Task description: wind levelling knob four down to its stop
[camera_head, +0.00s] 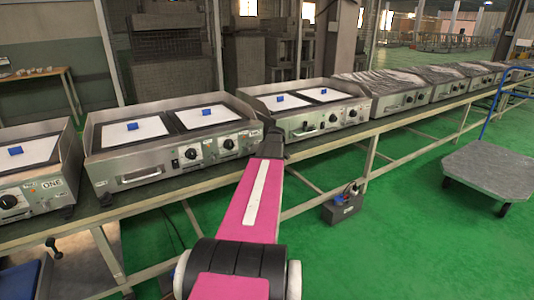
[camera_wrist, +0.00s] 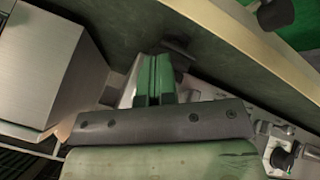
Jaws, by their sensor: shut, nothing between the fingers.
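In the head view, my arm reaches to the front right corner of the steel two-plate griddle (camera_head: 120,170) on the bench; my gripper is hidden behind the arm's dark end. In the wrist view, my gripper (camera_wrist: 153,65) has its green fingers together with nothing between them. A dark, flat-looking shape (camera_wrist: 180,48) lies just past the fingertips, near the bench surface. It may be a levelling knob, but it is too dark to tell, and so is whether the fingers touch it. No levelling knob can be made out as number four.
The bench edge (camera_wrist: 265,55) crosses the wrist view, with a steel housing (camera_wrist: 45,65) at left and a control dial (camera_wrist: 283,157) at lower right. Another griddle (camera_head: 320,120) stands right of my arm. A cart (camera_head: 490,170) stands at far right on open green floor.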

